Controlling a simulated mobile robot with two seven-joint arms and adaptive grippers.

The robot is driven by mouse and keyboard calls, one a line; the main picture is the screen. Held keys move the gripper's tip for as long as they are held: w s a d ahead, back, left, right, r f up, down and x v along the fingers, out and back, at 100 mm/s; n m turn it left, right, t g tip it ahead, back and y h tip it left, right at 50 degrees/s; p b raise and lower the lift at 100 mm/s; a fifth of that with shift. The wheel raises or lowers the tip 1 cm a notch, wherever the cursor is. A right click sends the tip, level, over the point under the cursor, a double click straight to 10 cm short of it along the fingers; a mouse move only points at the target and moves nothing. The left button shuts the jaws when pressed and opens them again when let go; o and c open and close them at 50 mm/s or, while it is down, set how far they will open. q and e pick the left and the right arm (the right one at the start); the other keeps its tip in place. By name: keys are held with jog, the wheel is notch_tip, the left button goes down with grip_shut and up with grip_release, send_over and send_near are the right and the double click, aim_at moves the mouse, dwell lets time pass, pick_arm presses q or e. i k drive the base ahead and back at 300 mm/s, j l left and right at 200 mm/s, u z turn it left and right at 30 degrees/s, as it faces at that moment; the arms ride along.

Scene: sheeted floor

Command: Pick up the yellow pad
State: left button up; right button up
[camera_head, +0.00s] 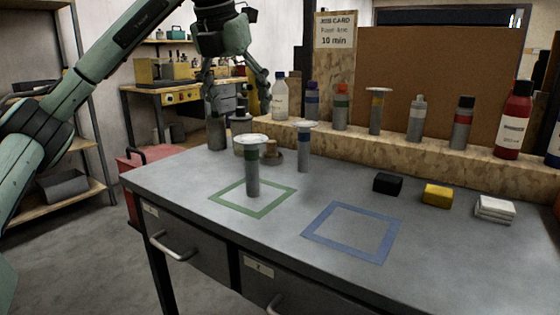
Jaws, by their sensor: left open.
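The yellow pad (436,195) is a small block with a darker top. It lies on the right part of the grey table, between a black pad (388,183) and a stack of white pads (495,209). My left gripper (243,105) hangs open with its fingers pointing down. It is above the table's far left part, well to the left of the yellow pad and apart from it. My right gripper is not in view.
A grey cylinder with a white top (253,170) stands in a green taped square (222,202). A similar one (304,148) stands behind it. A blue taped square (320,243) is empty. Several bottles, including a red one (514,122), line the wooden ledge (440,143) behind.

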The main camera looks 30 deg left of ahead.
aim_at(433, 195)
jog(key=k, duration=1)
